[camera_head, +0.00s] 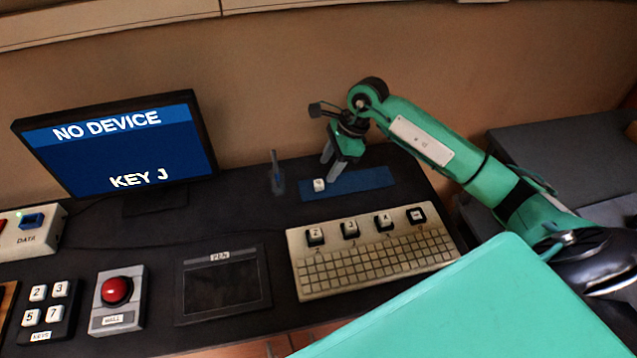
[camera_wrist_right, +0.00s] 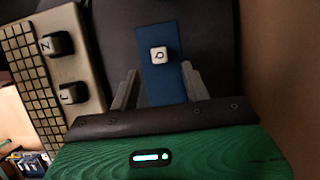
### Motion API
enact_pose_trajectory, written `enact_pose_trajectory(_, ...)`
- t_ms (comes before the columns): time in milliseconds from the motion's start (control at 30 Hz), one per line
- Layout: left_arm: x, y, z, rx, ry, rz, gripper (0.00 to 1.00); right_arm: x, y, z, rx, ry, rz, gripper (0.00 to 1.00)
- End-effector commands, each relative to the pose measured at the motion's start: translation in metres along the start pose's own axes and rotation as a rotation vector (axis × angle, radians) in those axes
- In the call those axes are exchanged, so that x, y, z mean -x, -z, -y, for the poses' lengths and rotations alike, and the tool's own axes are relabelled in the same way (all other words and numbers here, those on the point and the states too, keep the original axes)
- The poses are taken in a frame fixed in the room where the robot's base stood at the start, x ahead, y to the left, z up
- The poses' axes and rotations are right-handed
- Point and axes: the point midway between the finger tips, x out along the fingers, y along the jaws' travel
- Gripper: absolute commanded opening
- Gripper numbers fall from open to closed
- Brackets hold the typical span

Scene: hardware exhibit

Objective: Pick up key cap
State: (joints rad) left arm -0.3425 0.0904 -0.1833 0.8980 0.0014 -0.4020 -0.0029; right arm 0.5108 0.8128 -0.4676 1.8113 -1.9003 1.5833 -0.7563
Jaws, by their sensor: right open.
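A small white key cap (camera_head: 319,185) sits on the left part of a blue mat (camera_head: 362,182) at the back of the dark table. In the right wrist view the key cap (camera_wrist_right: 159,54) shows a dark letter on its top and lies on the blue mat (camera_wrist_right: 150,90), ahead of the fingers. My right gripper (camera_head: 334,172) is open and empty, pointing down just right of the key cap and apart from it. Its two fingers (camera_wrist_right: 158,84) show on either side of the mat. My left gripper is out of view.
A beige keyboard (camera_head: 375,262) with several larger keys along its back stands in front of the mat. A monitor (camera_head: 120,145) reads "NO DEVICE" and "KEY J". A pen in a stand (camera_head: 277,180) is left of the mat. A red button box (camera_head: 118,298) and a dark tablet (camera_head: 222,283) lie front left.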

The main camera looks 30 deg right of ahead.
Motion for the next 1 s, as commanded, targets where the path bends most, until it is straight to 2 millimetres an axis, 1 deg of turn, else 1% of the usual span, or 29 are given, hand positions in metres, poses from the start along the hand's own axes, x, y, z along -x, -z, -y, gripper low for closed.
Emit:
enact_pose_trajectory(167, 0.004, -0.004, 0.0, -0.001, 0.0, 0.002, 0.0, -0.014, -0.001, -0.001, -0.002, -0.003, 0.002, 0.47)
enact_pose_trajectory(300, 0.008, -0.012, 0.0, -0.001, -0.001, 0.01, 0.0, -0.034, -0.002, -0.001, -0.002, -0.004, 0.002, 0.47)
enact_pose_trajectory(433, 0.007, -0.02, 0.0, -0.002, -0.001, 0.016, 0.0, -0.05, -0.001, -0.001, -0.001, -0.001, 0.002, 0.47)
enact_pose_trajectory(567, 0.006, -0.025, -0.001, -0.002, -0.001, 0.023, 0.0, -0.055, 0.0, 0.0, 0.0, 0.001, 0.0, 0.47)
enact_pose_trajectory(733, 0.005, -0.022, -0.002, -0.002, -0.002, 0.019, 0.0, -0.055, 0.0, 0.0, 0.0, 0.001, 0.0, 0.47)
enact_pose_trajectory(867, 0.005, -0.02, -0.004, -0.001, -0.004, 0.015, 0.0, -0.055, 0.0, 0.0, 0.0, 0.001, 0.0, 0.22)
enact_pose_trajectory(900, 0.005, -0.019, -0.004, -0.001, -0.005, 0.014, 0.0, -0.055, 0.0, 0.0, 0.0, 0.001, 0.0, 0.14)
enact_pose_trajectory(967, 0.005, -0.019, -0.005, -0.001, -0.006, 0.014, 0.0, -0.055, 0.0, 0.0, 0.0, 0.001, 0.0, 0.02)
enact_pose_trajectory(1000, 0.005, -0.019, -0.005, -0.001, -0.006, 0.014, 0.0, -0.055, 0.0, 0.0, 0.0, 0.001, 0.0, 0.0)
